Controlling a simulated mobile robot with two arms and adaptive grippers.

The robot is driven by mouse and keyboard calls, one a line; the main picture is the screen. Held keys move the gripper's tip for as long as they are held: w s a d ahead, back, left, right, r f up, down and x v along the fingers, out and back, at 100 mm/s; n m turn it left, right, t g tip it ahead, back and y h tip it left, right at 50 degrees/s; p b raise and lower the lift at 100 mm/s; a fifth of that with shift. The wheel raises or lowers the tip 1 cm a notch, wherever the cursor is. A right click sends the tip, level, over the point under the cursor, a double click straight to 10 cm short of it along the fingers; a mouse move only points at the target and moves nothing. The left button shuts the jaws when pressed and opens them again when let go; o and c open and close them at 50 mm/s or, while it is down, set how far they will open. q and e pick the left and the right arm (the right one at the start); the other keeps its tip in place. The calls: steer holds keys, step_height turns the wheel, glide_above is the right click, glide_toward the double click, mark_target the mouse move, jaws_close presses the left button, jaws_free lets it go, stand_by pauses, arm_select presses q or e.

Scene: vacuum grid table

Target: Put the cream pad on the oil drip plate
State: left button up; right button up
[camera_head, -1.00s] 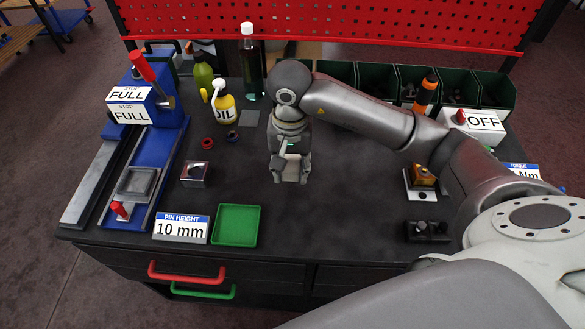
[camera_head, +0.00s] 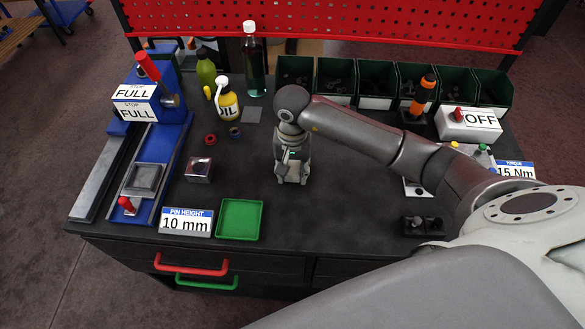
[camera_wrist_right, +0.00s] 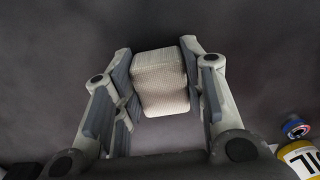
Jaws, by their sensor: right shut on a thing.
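My right gripper (camera_head: 292,178) is above the middle of the dark table, to the right of and nearer than the oil drip plate. In the right wrist view, its fingers (camera_wrist_right: 158,92) are shut on the cream pad (camera_wrist_right: 160,78), a pale, woven-looking block. The pad can hardly be made out in the head view. The oil drip plate (camera_head: 251,114) is a small flat grey square at the back of the table, just right of the yellow oil bottle (camera_head: 227,103). Nothing lies on it. My left gripper is not in view.
A tall dark bottle (camera_head: 253,62) stands behind the plate. A red ring (camera_head: 210,140) and a blue ring (camera_head: 235,132) lie left of it. A green tray (camera_head: 240,219) and a metal block (camera_head: 199,168) are nearer. Green bins (camera_head: 336,82) line the back right.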

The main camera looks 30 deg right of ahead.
steer(key=o, duration=0.9)
steer(key=shift+f, duration=0.1)
